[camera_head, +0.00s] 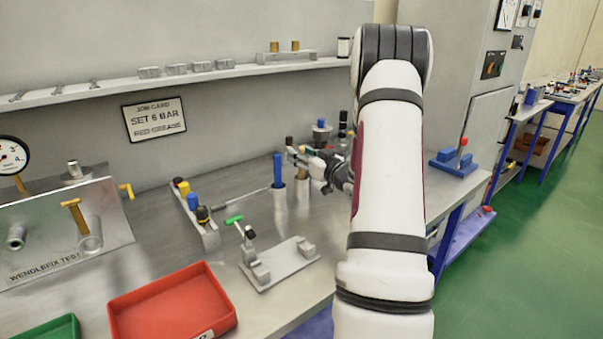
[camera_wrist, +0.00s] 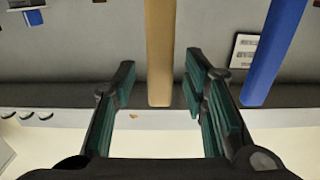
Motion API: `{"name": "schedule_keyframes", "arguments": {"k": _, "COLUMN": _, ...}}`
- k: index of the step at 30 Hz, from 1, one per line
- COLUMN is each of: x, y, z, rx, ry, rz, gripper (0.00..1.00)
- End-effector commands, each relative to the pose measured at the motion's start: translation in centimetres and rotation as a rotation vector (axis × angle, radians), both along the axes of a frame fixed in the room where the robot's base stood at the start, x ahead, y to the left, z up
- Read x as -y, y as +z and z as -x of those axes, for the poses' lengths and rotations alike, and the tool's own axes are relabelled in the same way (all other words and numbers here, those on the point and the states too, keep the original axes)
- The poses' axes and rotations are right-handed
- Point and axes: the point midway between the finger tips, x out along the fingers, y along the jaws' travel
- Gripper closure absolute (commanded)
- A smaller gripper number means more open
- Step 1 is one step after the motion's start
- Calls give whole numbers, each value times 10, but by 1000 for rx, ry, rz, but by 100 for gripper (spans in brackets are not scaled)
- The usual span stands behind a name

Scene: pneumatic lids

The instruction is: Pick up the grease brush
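My gripper (camera_head: 300,157) is over the bench, at two metal cups with upright handles. In the wrist view my gripper (camera_wrist: 160,68) is open, with its dark green pads apart. A tan handle (camera_wrist: 160,50), likely the grease brush, shows in the gap between the fingers, with no clear contact. It also shows in the head view (camera_head: 303,176), standing in the right cup (camera_head: 301,190), partly hidden by the gripper. A blue handle (camera_head: 278,170) stands in the left cup (camera_head: 280,197); in the wrist view the blue handle (camera_wrist: 273,52) is outside the right finger. No bristles show.
A red tray (camera_head: 172,305) is at the front. Dark containers (camera_head: 321,134) stand behind the gripper. A wall shelf (camera_head: 180,77) runs above.

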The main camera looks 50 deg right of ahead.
Motion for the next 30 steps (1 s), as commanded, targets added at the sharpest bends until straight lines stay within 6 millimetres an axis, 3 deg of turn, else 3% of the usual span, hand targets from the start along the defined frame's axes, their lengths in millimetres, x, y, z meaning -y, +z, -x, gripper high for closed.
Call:
{"name": "schedule_keyframes", "arguments": {"k": 1, "x": 0, "y": 0, "z": 0, "rx": 0, "ry": 0, "rz": 0, "gripper": 69}}
{"name": "schedule_keyframes", "arguments": {"k": 5, "x": 0, "y": 0, "z": 0, "rx": 0, "ry": 0, "rz": 0, "gripper": 99}}
{"name": "schedule_keyframes", "arguments": {"k": 6, "x": 0, "y": 0, "z": 0, "rx": 0, "ry": 0, "rz": 0, "gripper": 100}}
{"name": "schedule_keyframes", "arguments": {"k": 17, "x": 0, "y": 4, "z": 0, "rx": 1, "ry": 0, "rz": 1, "gripper": 100}}
{"name": "schedule_keyframes", "arguments": {"k": 30, "x": 0, "y": 79, "z": 1, "rx": 3, "ry": 1, "rz": 6, "gripper": 100}}
